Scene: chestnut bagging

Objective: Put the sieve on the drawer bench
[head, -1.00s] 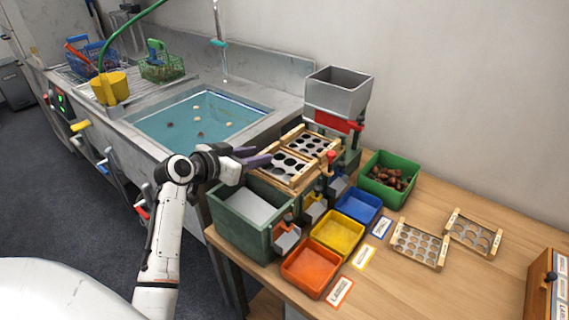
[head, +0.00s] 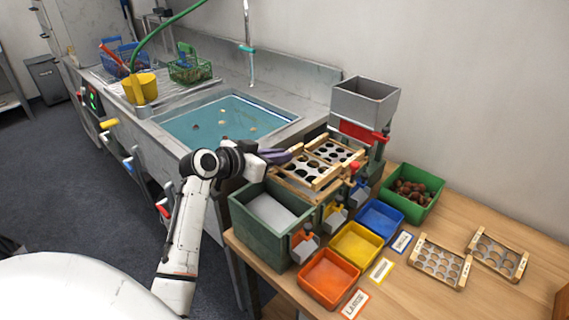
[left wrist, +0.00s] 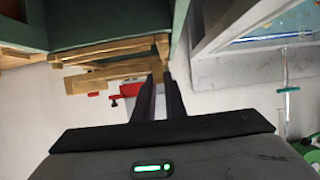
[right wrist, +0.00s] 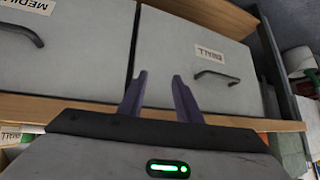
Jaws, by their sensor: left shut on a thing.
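A wooden-framed sieve (head: 298,186) with round holes is at the top of the green sorting machine, at its front part. My left gripper (head: 288,153) is shut on its left end. In the left wrist view the fingers (left wrist: 158,82) close on the sieve's wooden frame (left wrist: 115,75). The sieve looks slightly raised and tilted; its exact gap from the machine is unclear. The drawer bench shows in the right wrist view, with grey drawer fronts (right wrist: 190,50) labelled MEDIUM and SMALL. My right gripper (right wrist: 159,78) is open and empty in front of them.
Another sieve (head: 352,152) sits behind on the machine, beside a grey hopper (head: 365,97). Two more sieves lie on the table (head: 400,290). Orange (head: 327,280), yellow (head: 356,245) and blue (head: 380,220) bins and a green chestnut crate (head: 414,198) stand nearby. A water-filled sink (head: 225,120) is left.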

